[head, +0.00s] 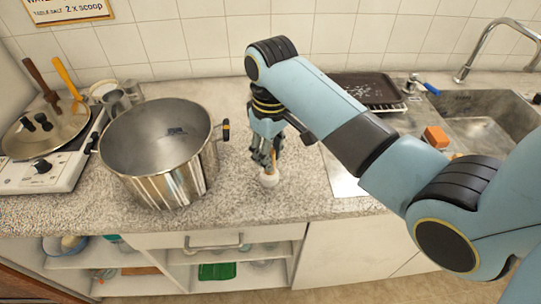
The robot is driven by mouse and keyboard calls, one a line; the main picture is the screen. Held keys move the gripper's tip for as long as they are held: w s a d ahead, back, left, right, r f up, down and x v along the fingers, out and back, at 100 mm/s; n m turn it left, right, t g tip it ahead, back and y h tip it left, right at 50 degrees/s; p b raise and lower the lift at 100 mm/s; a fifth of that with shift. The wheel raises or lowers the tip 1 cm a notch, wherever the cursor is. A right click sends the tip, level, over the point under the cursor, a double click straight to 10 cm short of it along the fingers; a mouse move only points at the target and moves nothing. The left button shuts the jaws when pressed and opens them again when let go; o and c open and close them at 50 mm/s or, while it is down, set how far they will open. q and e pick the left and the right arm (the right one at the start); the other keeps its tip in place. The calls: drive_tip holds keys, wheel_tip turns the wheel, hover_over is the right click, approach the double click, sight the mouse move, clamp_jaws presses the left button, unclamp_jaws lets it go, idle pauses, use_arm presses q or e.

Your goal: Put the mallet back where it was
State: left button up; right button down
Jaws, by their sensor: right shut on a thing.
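My right gripper (266,158) points down over the counter, to the right of the big steel pot. It is shut on what appears to be the mallet. Only a small pale, rounded end of the mallet (269,180) shows below the fingers, at or just above the counter top. The rest of it is hidden by the gripper. I cannot tell whether it touches the counter. My left gripper is not in view.
The large open steel pot (186,178) stands close on the left. A dark tray (366,90), an orange block (436,137) and a sink (480,120) are at right. Speckled counter (235,195) around the gripper is clear.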

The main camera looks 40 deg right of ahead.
drive_tip(key=shift+f, duration=1.6)
drive_tip(key=c, duration=1.1)
unclamp_jaws()
drive_tip(key=shift+f, duration=0.1)
wheel_tip(320, 180, up, 12)
drive_tip(key=shift+d+r+b, duration=0.1)
drive_tip(key=shift+r+b, duration=0.05)
drive_tip(key=shift+b, duration=0.4)
drive_tip(key=shift+s, duration=0.1)
